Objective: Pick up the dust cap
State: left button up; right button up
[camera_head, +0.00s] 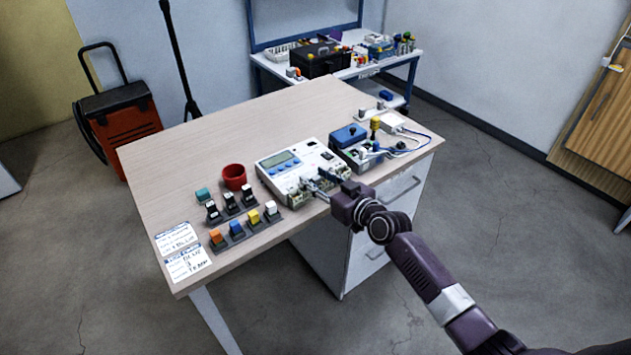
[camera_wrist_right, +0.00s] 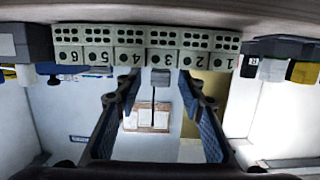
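A small grey block, which looks like the dust cap (camera_wrist_right: 160,76), sits at the numbered terminal row (camera_wrist_right: 100,58) of the instrument, by the ports marked 3 and 4. My right gripper (camera_wrist_right: 158,90) is open, with one finger to each side of the cap and a gap between. In the head view my right gripper (camera_head: 317,184) reaches from the right to the front edge of the white instrument (camera_head: 300,160). There the cap is hidden or too small to make out. My left gripper is not in view.
Left of the instrument stand a red cup (camera_head: 234,177) and coloured connectors in dark holders (camera_head: 262,222). A blue-topped box (camera_head: 348,135) with wires stands to the right. Labelled cards (camera_head: 185,262) lie at the table's left corner. The back of the table (camera_head: 230,125) is clear.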

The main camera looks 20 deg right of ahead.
jog(key=shift+w+a+f, duration=0.1)
jog(key=shift+w, duration=0.15)
jog(key=shift+c, duration=0.4)
jog(key=c, duration=0.8)
